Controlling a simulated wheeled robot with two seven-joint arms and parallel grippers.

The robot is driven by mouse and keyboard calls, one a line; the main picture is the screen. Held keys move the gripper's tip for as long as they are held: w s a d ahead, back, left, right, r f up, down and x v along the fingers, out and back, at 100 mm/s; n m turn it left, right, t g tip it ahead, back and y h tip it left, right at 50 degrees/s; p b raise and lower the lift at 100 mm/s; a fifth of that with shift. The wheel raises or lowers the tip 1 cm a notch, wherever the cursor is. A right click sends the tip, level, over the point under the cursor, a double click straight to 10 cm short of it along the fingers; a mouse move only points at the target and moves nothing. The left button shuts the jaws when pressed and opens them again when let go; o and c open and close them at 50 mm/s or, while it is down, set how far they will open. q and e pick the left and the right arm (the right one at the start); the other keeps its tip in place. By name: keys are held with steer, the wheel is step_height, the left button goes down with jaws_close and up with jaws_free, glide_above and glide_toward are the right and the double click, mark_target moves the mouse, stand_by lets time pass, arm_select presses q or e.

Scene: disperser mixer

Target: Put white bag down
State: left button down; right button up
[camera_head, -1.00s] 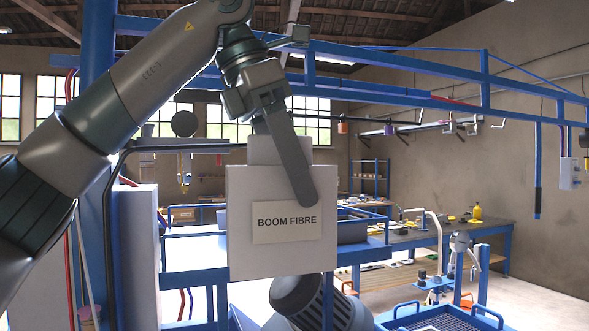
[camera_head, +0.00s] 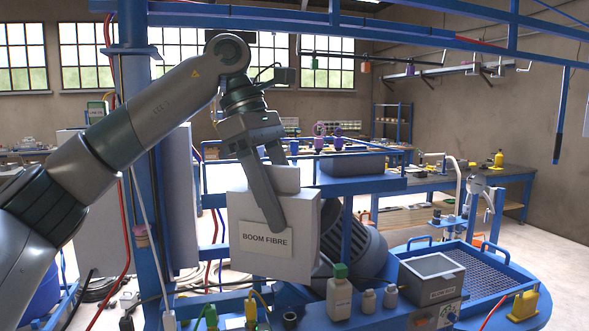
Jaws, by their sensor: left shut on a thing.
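The white bag (camera_head: 305,240) is a pale box-like block with a label reading "BOOM FIBRE", in the middle of the head view. My left gripper (camera_head: 277,210) reaches in from the left and is shut on the top of the white bag, with one finger across its front face. The bag hangs upright from the gripper, in front of a large dark rounded body. I cannot see what lies directly under the bag. My right gripper does not show.
Bottles (camera_head: 339,294) and a grey box (camera_head: 431,279) stand below right of the bag. A blue mesh tray (camera_head: 486,273) is further right. A blue post (camera_head: 135,90) rises at left behind my arm. A workbench (camera_head: 450,181) stands behind at right.

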arm_select(q)
steer(key=s+a+f+m+g+y, duration=0.1)
steer(key=s+a+f+m, duration=0.2)
steer(key=f, duration=0.8)
steer(key=s+a+f+m+g+y, duration=0.1)
steer(key=a+f+m, duration=0.5)
steer(key=f, duration=0.6)
steer(key=s+a+f+m+g+y+b, duration=0.1)
steer(key=s+a+f+m, duration=0.3)
steer(key=f, duration=0.8)
steer(key=shift+s+a+m+y, duration=0.15)
steer(key=shift+s+m+y, duration=0.5)
steer(key=shift+m, duration=0.55)
steer(key=shift+w, duration=0.15)
